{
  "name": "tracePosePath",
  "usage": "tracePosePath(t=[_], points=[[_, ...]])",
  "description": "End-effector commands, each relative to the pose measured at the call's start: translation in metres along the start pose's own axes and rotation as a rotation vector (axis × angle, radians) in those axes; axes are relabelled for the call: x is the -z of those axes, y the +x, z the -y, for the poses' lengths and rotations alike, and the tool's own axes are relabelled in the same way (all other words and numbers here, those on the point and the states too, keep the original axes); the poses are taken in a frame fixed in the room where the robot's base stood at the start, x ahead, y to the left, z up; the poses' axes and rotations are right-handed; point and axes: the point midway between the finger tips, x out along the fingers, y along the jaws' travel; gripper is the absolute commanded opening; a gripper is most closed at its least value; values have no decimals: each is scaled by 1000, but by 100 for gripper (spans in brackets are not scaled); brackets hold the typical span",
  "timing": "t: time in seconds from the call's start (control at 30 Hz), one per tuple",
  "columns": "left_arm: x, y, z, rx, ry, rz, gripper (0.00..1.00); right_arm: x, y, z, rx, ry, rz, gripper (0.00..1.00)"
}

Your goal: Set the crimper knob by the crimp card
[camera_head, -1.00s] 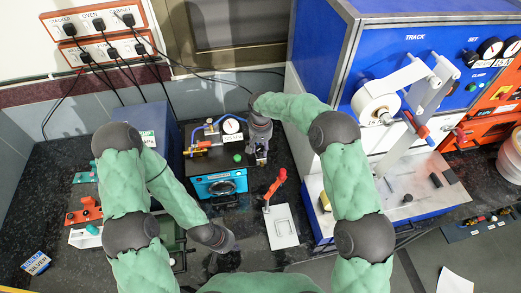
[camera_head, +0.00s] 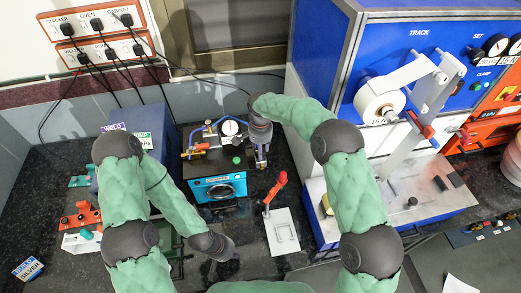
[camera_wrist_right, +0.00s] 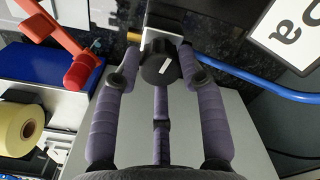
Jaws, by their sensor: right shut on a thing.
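The crimper (camera_head: 219,188) has a blue front, black top and round gauge. My right gripper (camera_head: 262,157) is at its right side. In the right wrist view my right gripper (camera_wrist_right: 160,72) is shut on the black knob (camera_wrist_right: 157,68), which has a white mark and sits by a silver bracket (camera_wrist_right: 162,22). The fingers flank the knob. The crimp card (camera_head: 144,139), white and green, is on the blue box at the left; its lower part is hidden behind my left arm. My left gripper (camera_head: 221,262) hangs low in front of the crimper; its fingers are too unclear to tell.
A large blue machine with a tape roll (camera_head: 379,105) is further right. A weld card (camera_head: 113,127) is beside the crimp card. A blue hose (camera_wrist_right: 270,88) runs close right of the knob.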

Motion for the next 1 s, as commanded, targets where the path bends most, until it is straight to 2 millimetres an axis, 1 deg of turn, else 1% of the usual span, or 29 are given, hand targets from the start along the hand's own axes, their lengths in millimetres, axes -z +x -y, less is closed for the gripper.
tracePosePath(t=[0.03,0.53,0.57,0.6,0.63,1.0], points=[[0,1,0,0,0,0,0,-5,6,-2,-12,4,13,8],[0,1,0,0,0,0,0,-6,7,-2,-13,20,14,8],[0,1,0,0,0,0,0,-6,7,-2,-13,20,14,46],[0,1,0,0,0,0,0,-6,7,-2,-13,19,13,57],[0,1,0,0,0,0,0,-6,6,-2,-12,20,13,64],[0,1,0,0,0,0,0,-2,0,0,-3,22,4,64]])
